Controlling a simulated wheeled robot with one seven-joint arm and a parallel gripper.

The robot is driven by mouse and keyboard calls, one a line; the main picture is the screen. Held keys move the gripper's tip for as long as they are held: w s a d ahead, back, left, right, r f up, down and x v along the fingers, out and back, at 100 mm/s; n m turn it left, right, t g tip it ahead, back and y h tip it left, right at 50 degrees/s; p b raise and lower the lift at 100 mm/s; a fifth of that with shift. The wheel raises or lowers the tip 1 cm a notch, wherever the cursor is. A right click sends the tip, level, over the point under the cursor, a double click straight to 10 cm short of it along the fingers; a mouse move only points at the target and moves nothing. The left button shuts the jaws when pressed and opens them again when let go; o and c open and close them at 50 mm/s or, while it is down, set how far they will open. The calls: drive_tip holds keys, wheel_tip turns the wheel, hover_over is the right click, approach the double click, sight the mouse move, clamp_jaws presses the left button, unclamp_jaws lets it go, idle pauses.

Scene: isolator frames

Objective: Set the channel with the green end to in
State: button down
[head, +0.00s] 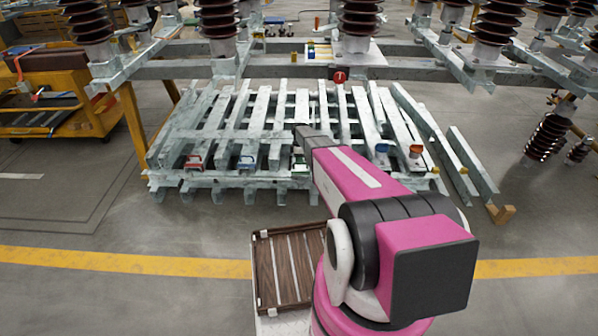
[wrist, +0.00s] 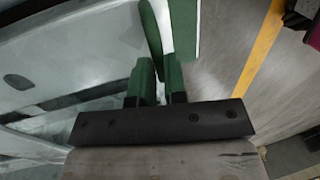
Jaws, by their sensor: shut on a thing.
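The channel with the green end (head: 300,168) lies in the stack of grey metal channels, its end at the stack's front edge. The black tip of my arm is just above it in the head view; my gripper's fingers are hidden there. In the wrist view my gripper (wrist: 158,66) is shut on the green end (wrist: 185,28), with one finger on each side of a thin part of it. The pale channel surface fills the left of that view. I cannot tell how far in the channel sits.
Channels with a red end (head: 194,162), a blue end (head: 247,162), another blue end (head: 382,150) and an orange end (head: 415,151) lie on both sides. Insulators on a steel frame (head: 290,70) stand behind. A yellow cart (head: 75,110) is at left.

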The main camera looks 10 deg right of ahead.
drive_tip(key=w, duration=0.2)
drive_tip(key=w+d, duration=0.1)
drive_tip(key=w, duration=0.2)
drive_tip(key=shift+w+d, duration=0.1)
drive_tip(key=shift+w, duration=0.25)
drive_tip(key=c, duration=1.2)
unclamp_jaws()
drive_tip(key=shift+o, duration=0.2)
drive_tip(key=shift+r, duration=0.35)
wheel_tip(320, 180, up, 10)
drive_tip(key=w, duration=0.2)
drive_tip(key=shift+d, duration=0.2)
drive_tip(key=shift+s, duration=0.1)
